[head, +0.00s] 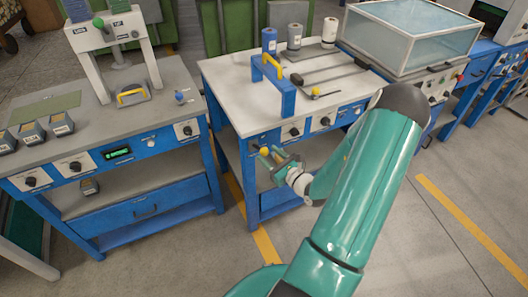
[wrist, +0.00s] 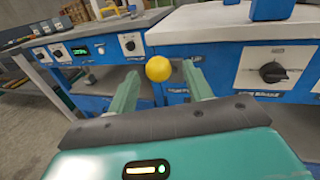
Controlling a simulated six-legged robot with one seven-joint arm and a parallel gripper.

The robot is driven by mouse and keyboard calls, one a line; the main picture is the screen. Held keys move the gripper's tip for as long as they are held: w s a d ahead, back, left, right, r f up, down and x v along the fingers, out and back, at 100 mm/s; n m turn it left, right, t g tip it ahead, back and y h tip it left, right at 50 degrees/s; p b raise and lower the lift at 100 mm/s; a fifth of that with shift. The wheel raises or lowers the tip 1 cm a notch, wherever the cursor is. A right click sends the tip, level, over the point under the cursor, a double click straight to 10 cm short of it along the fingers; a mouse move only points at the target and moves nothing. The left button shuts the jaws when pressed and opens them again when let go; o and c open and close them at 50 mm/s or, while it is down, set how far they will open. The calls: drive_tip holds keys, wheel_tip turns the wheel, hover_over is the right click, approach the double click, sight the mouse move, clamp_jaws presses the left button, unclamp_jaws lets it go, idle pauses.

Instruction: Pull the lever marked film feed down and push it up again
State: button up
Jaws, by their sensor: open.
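A lever with a round yellow knob (head: 264,151) sticks out from the left end of the blue front panel of the middle bench. I cannot read its label, so I cannot confirm that it says film feed. My gripper (head: 273,161) is at this knob, with its green fingers open. In the wrist view the yellow knob (wrist: 158,68) shows between and slightly beyond the two fingertips (wrist: 160,78), with a gap on either side. No contact shows. The lever's shaft is hidden behind the knob in the wrist view.
Black rotary knobs on white plates, one (wrist: 273,72) just right of the lever, sit along the same panel. The white bench top (head: 235,85) overhangs it. A second bench (head: 95,125) stands at the left. Free floor lies to the right.

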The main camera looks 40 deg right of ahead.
sight(264, 152)
drive_tip(key=shift+w, duration=1.55)
clamp_jaws()
